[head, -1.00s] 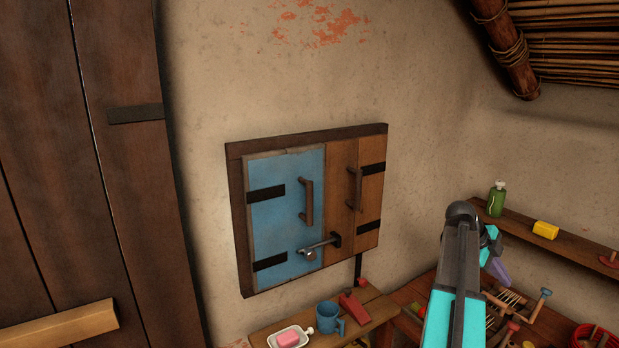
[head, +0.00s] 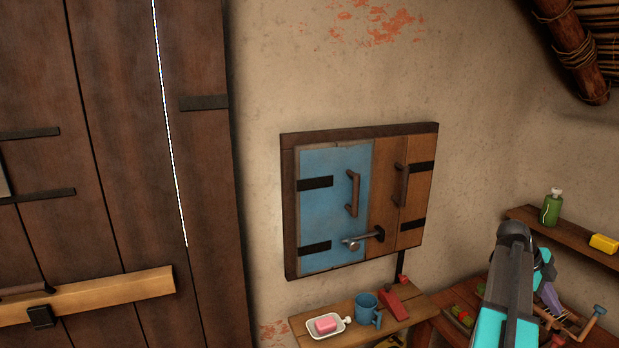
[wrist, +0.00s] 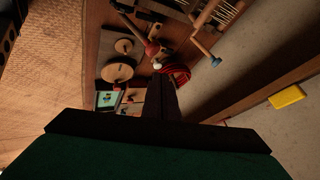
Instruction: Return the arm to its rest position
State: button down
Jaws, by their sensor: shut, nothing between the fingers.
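My gripper (wrist: 161,84) shows in the wrist view as dark fingers shut together in the middle, with nothing between them. Below them is the wide dark and green body of my gripper. Beyond the fingertips lie shelves and small objects, apart from them as far as I can tell. In the head view my arm, turquoise and dark grey, stands at the lower right in front of the workbench. The fingers cannot be made out there.
A wall cupboard (head: 291,205) with a blue door (head: 335,215) is left of my arm. A small shelf below holds a blue mug (head: 367,308) and pink soap (head: 326,325). A green bottle (head: 550,209) and yellow block (head: 604,243) stand on the right shelf.

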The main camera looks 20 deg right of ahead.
jog(key=w+a+f+n+t+y+b, duration=0.1)
jog(key=w+a+f+n, duration=0.3)
jog(key=a+f, duration=0.5)
jog(key=w+a+f+n+y+b, duration=0.1)
jog(key=w+a+f+n, duration=0.4)
jog(key=f, duration=0.5)
jog(key=w+a+f+n+t+b, duration=0.1)
jog(key=w+a+f+n+b, duration=0.15)
jog(key=a+f, duration=0.7)
jog(key=a+f+n+y+b, duration=0.1)
jog(key=a+f+n+y, duration=0.1)
jog(key=a+f+n, duration=1.1)
jog(key=s+a+f+n+g+b, duration=0.1)
jog(key=s+a+f+n, duration=0.1)
jog(key=s+a+f, duration=0.4)
jog(key=s+a+f+n+g+y+b, duration=0.1)
jog(key=s+a+f+n, duration=0.2)
jog(key=s+a+f, duration=0.4)
jog(key=s+a+f+n+g+y+b, duration=0.1)
jog(key=s+a+f, duration=0.5)
jog(key=a, duration=0.9)
jog(key=shift+s+a+f+n+b, duration=0.25)
jog(key=shift+s+n+b, duration=0.25)
jog(key=shift+n, duration=0.65)
jog(key=shift+w, duration=0.15)
